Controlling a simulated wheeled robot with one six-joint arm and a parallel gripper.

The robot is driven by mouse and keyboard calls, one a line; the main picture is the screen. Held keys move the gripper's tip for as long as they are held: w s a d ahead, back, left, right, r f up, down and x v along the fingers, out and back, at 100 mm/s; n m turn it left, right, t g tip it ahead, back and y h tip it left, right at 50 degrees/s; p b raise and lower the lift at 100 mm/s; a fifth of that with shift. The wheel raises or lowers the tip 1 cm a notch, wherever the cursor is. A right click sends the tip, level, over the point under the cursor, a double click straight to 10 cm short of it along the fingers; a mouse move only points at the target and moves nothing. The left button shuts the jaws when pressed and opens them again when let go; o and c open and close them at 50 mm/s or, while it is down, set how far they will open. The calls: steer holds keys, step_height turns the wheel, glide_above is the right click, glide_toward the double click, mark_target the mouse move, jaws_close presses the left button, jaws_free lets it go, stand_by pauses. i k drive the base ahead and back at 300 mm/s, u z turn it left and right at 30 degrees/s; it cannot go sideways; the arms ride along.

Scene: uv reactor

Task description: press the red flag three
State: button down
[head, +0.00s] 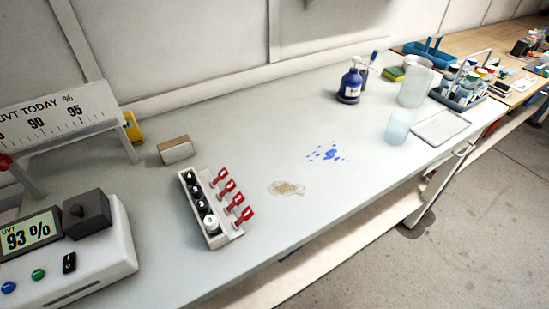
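A white block (217,236) stands on the bench left of the middle. A row of round black pieces runs along it, with a white one marked by a small character (211,222) at the near end. Several red flags (235,200) stick out on its right side in a row from back to front. All of them slant up to the right in much the same way. The numbering of the flags is too small to read, so I cannot tell which is three. My gripper is not in view.
A meter reading 93 % (27,236) with buttons stands at the left, below a UVT scale board (62,118). A small brown-and-white block (176,150) lies behind the flags. A brown stain (287,188) and blue spill (331,154) mark the otherwise clear bench middle. Bottles and containers stand at the far right.

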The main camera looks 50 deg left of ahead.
mark_target(231, 184)
steer(key=u, duration=0.15)
steer(key=i, duration=0.2)
steer(key=u, duration=2.65)
steer(key=k, duration=1.35)
steer(key=z, duration=0.7)
steer(key=i, duration=1.8)
steer(key=u, duration=0.75)
